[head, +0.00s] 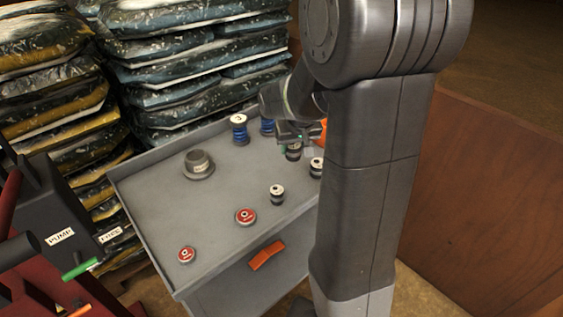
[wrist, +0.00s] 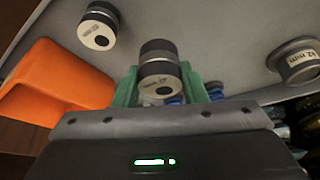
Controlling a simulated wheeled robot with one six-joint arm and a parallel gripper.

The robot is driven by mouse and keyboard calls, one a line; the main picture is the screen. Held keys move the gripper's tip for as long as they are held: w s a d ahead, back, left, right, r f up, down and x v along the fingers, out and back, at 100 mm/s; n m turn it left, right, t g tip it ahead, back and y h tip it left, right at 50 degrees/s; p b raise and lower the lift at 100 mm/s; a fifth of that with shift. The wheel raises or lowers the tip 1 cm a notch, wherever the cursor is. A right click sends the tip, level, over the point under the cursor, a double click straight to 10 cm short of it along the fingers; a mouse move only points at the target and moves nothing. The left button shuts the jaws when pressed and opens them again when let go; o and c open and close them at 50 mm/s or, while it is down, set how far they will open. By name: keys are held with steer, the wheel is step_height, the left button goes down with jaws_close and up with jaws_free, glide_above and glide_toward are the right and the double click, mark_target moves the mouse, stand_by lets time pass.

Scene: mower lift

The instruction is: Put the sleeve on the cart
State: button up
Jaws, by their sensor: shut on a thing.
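My gripper (wrist: 160,88) has green fingers and is shut on a short dark cylinder with a grey band and a pale labelled end, which I take as the sleeve (wrist: 158,65). In the head view the sleeve (head: 293,154) shows under my gripper (head: 296,140), at the far right of the grey cart (head: 215,225). It is partly hidden by my gripper. I cannot tell whether it touches the cart top. Two similar dark cylinders stand on the cart, one nearer the front (head: 277,194) and one beside my arm (head: 316,168).
A grey flanged collar (head: 199,166), a blue spool (head: 240,130) and two red round pieces (head: 246,217) (head: 187,255) stand on the cart. An orange bin (wrist: 55,85) is close to my gripper. Stacked bags (head: 195,65) rise behind. The cart's left middle is clear.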

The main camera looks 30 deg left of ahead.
mark_target(295, 160)
step_height(295, 160, down, 7)
steer(key=shift+f, duration=0.2)
stand_by(0.3)
steer(key=shift+f, duration=0.15)
steer(key=o, duration=1.3)
steer(key=shift+r, duration=0.4)
steer(key=v, duration=1.1)
steer(key=shift+s+d+r, duration=0.1)
steer(key=shift+s+r, duration=0.05)
steer(key=shift+r, duration=0.05)
